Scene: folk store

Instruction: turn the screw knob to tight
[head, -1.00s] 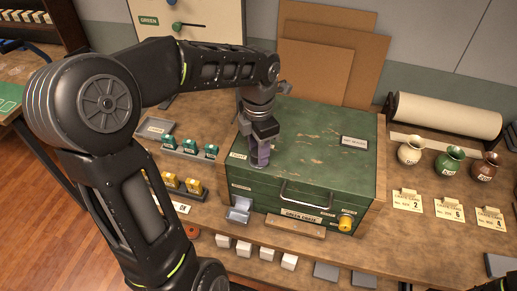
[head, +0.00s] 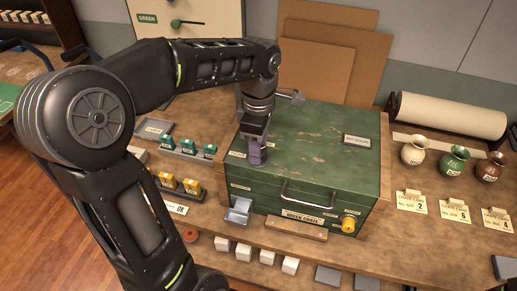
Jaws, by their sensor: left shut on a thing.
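The green crate (head: 315,150) stands on the wooden bench, with a scuffed lid and a metal handle on its front. My left gripper (head: 257,160) points down at the left front part of the lid, its purplish end low at the surface. It is shut on the screw knob there. The knob is hidden by the fingers and I cannot make out its angle. A small pale label (head: 238,154) lies just left of the gripper; its text is too small to read surely. My right gripper is out of view.
A yellow knob (head: 348,223) sticks out of the crate's front right. Teal blocks (head: 188,146) and yellow blocks (head: 191,187) stand left of the crate. Three small vases (head: 453,161) and a paper roll (head: 450,115) are on the right. White cubes (head: 267,257) line the front.

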